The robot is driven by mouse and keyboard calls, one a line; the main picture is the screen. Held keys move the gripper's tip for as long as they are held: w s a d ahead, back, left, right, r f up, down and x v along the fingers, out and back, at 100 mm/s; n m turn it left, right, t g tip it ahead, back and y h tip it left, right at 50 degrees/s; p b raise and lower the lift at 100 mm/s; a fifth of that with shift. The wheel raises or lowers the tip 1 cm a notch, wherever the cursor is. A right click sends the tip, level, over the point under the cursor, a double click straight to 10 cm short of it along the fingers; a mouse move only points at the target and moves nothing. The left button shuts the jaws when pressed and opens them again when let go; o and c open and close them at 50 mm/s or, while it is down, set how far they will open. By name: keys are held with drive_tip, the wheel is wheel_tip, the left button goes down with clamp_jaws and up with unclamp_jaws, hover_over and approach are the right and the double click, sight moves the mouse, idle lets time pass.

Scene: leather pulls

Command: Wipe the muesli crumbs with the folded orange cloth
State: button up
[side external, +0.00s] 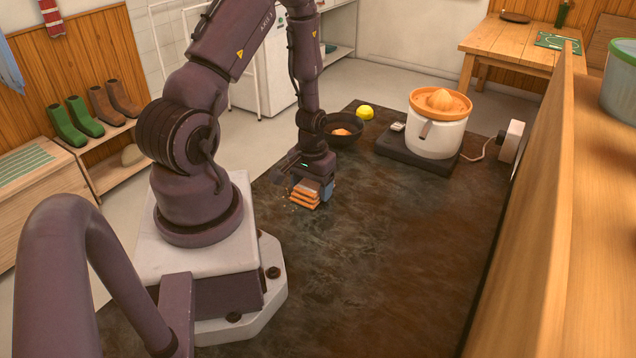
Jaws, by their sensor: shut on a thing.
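The folded orange cloth (304,196) is a small layered stack of orange with pale edges, low over the dark worktop. My gripper (313,186) points down and is shut on the cloth from above. I cannot tell whether the cloth's underside touches the worktop. A few small pale muesli crumbs (294,207) lie on the worktop just left of and in front of the cloth. Any crumbs under the cloth or behind the gripper are hidden.
A dark bowl (345,137) with something orange inside stands behind my gripper, with a yellow lemon (365,112) beyond it. A white juicer with an orange top (437,125) stands on a dark slab at the back right. The worktop (390,240) is clear in front and to the right.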

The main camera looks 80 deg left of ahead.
sight(311, 194)
drive_tip(key=shift+s+a, duration=2.2)
drive_tip(key=shift+s+d, duration=0.55)
drive_tip(key=shift+w+d, duration=0.1)
drive_tip(key=shift+d, duration=0.15)
drive_tip(key=shift+w+d, duration=2.4)
drive_tip(key=shift+w, duration=0.05)
drive_tip(key=shift+d, duration=0.55)
drive_tip(key=shift+s+d, duration=0.25)
drive_tip(key=shift+s, duration=0.05)
drive_tip(key=shift+s+a+f, duration=0.1)
drive_tip(key=shift+s+a, duration=2.7)
drive_tip(key=shift+s, duration=0.15)
wheel_tip(311, 194, up, 8)
drive_tip(key=shift+r, duration=0.1)
